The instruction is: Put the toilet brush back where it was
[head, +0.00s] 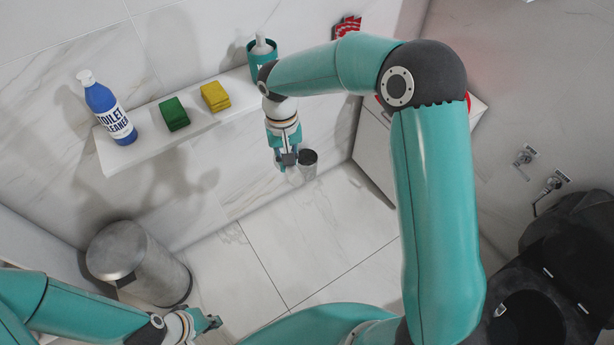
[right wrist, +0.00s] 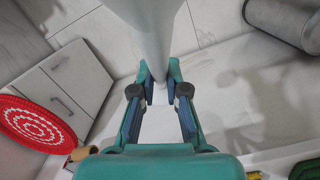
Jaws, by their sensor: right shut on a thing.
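In the right wrist view the brush (right wrist: 153,35) rises from between the fingers of the right gripper (right wrist: 160,92) and leaves the picture at the top. Its lower end is hidden, so I cannot tell whether it stands in a holder or touches the floor. My left gripper (head: 212,322) is empty at the lower left, apart from everything; its fingers are too small to read.
A metal bin (head: 150,270) stands lower left. A white cabinet (head: 375,150) and black toilet (head: 545,290) are right. Floor tiles between are clear.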

